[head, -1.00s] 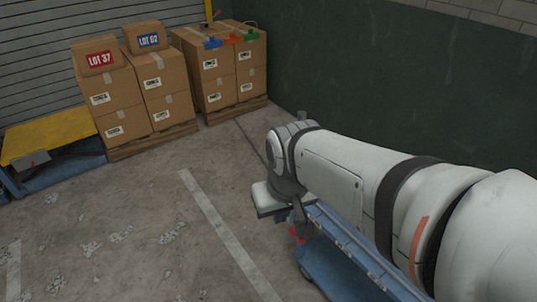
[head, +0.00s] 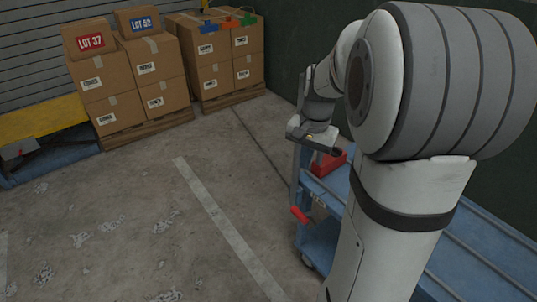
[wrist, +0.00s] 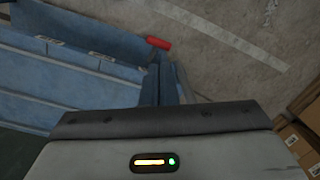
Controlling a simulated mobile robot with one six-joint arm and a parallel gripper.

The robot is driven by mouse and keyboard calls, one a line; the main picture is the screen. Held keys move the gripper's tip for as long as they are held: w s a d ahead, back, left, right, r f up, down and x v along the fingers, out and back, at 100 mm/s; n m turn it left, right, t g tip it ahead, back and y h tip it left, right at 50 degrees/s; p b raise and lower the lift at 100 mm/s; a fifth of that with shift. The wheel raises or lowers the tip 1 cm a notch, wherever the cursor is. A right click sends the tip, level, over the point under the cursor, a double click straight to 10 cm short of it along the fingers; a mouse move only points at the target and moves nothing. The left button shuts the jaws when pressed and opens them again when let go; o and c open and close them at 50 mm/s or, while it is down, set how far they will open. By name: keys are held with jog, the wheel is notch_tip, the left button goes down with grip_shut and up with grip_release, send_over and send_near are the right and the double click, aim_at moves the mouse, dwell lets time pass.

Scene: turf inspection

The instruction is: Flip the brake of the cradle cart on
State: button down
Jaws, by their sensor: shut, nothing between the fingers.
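The cradle cart (head: 318,240) is blue and stands at the right in the head view, partly hidden behind my arm. Its red brake lever (head: 300,215) sticks out low at the cart's near left end. In the wrist view the cart (wrist: 75,80) fills the left side, and the red lever (wrist: 158,43) shows at upper middle, beyond the cart's edge. My gripper (head: 318,146) is above the cart's left end post, higher than the lever and apart from it. It is shut and empty. Its fingertips are hard to make out.
A red box (head: 328,163) sits on the cart. Cartons (head: 160,98) on pallets stand at the back left, beside a yellow-topped blue lift table (head: 40,125). A dark green wall (head: 295,45) rises behind. The concrete floor left of the cart is clear.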

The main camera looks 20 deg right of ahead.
jog(key=w+d+f+m+g+y+b, duration=0.1)
jog(key=w+d+f+m+b, duration=0.4)
jog(key=d+f, duration=0.4)
notch_tip(320, 180, down, 4)
jog(key=shift+w+d+f, duration=0.25)
jog(key=shift+w+d, duration=0.1)
jog(key=shift+w, duration=0.35)
jog(key=b, duration=0.3)
send_near(305, 214)
jog(key=f, duration=0.1)
jog(key=d+f, duration=0.1)
jog(key=f, duration=0.1)
jog(key=shift+w+d, duration=0.25)
jog(key=shift+d, duration=0.1)
jog(key=shift+s+a+f+b, duration=0.15)
jog(key=shift+a+f+b, duration=0.15)
jog(key=shift+a, duration=0.2)
jog(key=shift+s+a+f+b, duration=0.15)
jog(key=shift+a+f, duration=0.3)
jog(key=shift+a, duration=0.05)
jog(key=shift+s+a+f, duration=0.2)
jog(key=shift+a+f, duration=0.15)
jog(key=shift+a, duration=0.25)
